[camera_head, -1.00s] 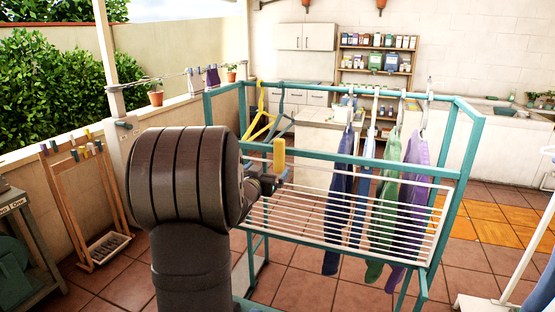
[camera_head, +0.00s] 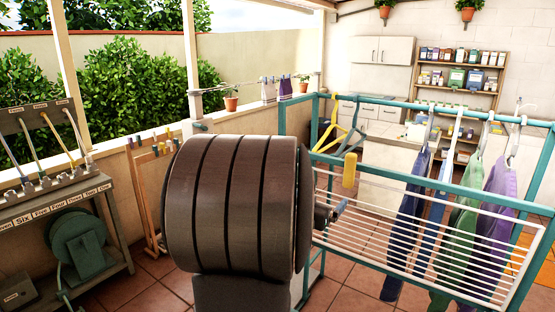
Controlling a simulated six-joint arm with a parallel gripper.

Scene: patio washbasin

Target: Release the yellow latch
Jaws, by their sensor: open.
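A yellow upright piece (camera_head: 349,170), which looks like the latch, stands at the near top bar of the teal drying rack (camera_head: 403,182). My arm's large dark rounded link fills the middle of the view and hides most of my gripper (camera_head: 328,211). Only a small dark part of the arm's end shows at the link's right edge, just below and left of the yellow piece. It looks apart from the yellow piece, but the depth between them is hard to judge. My gripper is open; its fingers and what lies between them are hidden.
A yellow hanger (camera_head: 341,124) and several garments, among them a purple one (camera_head: 497,195), hang on the rack. At left stands a bench (camera_head: 62,200) with labelled levers, one yellowish (camera_head: 58,138). A wooden stand (camera_head: 148,195) with pegs is behind my arm. Open tile floor lies between.

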